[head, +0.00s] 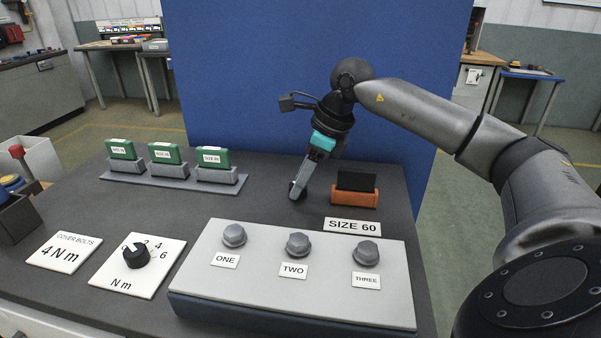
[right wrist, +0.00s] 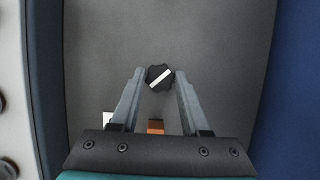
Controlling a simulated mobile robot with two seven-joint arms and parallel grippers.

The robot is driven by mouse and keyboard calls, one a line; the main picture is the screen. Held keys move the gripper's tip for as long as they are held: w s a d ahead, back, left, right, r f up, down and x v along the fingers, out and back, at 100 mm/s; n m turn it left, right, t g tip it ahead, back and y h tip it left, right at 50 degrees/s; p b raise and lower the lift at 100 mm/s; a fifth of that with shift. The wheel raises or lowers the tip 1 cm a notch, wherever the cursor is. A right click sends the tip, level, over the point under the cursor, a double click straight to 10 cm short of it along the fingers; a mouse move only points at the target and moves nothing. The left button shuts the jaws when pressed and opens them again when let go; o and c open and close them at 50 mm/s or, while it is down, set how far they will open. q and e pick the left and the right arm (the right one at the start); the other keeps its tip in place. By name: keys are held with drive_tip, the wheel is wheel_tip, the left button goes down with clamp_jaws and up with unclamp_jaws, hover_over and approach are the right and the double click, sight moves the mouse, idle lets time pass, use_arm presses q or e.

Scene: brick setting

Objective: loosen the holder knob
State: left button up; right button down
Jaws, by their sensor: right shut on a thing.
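The holder knob (right wrist: 160,77) is black with a white bar across its top. In the right wrist view it sits between the tips of my right gripper (right wrist: 158,82), which is shut on it. In the head view my right gripper (head: 298,191) reaches down to the knob, left of the orange holder (head: 354,196). A dark block stands upright in this holder. The holder is partly hidden by the gripper body in the right wrist view, where a bit of orange (right wrist: 156,126) shows. My left gripper is not in view.
A grey cover (head: 290,262) with several bolts, labelled ONE, TWO and THREE, lies in front. A "SIZE 60" label (head: 353,226) lies before the holder. Green blocks (head: 165,153) stand in a rack at left. A torque dial (head: 136,255) is front left. A blue panel (head: 300,70) stands behind.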

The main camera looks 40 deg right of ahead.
drive_tip(key=shift+r+n+p, duration=0.2)
drive_tip(key=shift+n+p, duration=0.1)
drive_tip(key=shift+n, duration=0.3)
drive_tip(key=shift+w+n+g+y+p, duration=0.1)
drive_tip(key=shift+n+g+y+p, duration=0.25)
drive_tip(key=shift+n+p, duration=0.45)
drive_tip(key=n+g+p, duration=0.1)
drive_tip(key=n, duration=0.2)
drive_tip(key=shift+w+y, duration=0.1)
drive_tip(key=shift+y, duration=0.25)
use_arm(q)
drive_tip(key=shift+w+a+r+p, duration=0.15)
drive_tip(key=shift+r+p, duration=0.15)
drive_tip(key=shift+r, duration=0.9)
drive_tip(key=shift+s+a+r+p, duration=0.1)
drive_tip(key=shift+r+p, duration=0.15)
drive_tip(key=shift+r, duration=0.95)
use_arm(e)
drive_tip(key=shift+d+f+n+g, duration=0.15)
drive_tip(key=shift+n+g, duration=0.2)
drive_tip(key=shift+n, duration=0.75)
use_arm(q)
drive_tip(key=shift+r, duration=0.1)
use_arm(e)
drive_tip(key=shift+n, duration=0.3)
drive_tip(key=shift+c, duration=1.9)
unclamp_jaws()
